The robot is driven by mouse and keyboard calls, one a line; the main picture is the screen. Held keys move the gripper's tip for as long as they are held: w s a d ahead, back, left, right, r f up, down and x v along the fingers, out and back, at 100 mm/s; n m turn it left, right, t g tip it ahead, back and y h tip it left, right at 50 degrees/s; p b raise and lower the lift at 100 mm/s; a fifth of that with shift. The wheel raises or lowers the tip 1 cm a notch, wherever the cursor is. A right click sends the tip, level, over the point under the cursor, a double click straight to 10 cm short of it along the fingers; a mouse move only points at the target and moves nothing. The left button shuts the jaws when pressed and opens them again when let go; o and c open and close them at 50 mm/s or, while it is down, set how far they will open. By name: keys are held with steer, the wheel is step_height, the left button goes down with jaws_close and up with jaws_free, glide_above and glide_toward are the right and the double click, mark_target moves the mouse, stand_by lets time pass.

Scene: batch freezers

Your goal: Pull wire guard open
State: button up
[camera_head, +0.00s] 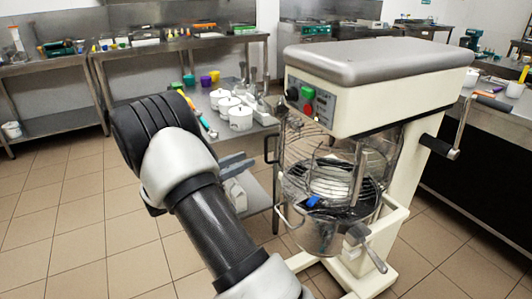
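The mixer (385,75) is a cream stand machine with a grey top, standing on the tiled floor right of centre. Its wire guard (297,147) is a cage of thin curved metal wires below the head, above the front and left of the bowl. Whether the guard is fully shut is hard to tell. The steel bowl (322,238) sits under it, with a small blue piece near its front rim. My arm rises from the bottom edge to a black and white joint left of the mixer. My gripper is not visible; nothing is seen touching the guard.
A steel table (205,98) with white lidded pots (240,118) and coloured cups stands behind my arm, close to the mixer's left. A crank handle (440,147) sticks out at the mixer's right. Open tiled floor (60,220) lies at the left.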

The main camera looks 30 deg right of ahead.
mark_target(266, 160)
steer(key=d, duration=0.3)
steer(key=w+d, duration=0.1)
steer(key=d, duration=0.2)
steer(key=d+b, duration=0.1)
steer(key=d, duration=0.3)
steer(key=shift+w, duration=0.2)
steer(key=shift+c, duration=0.3)
steer(key=shift+a, duration=0.1)
jaws_close()
stand_by(0.6)
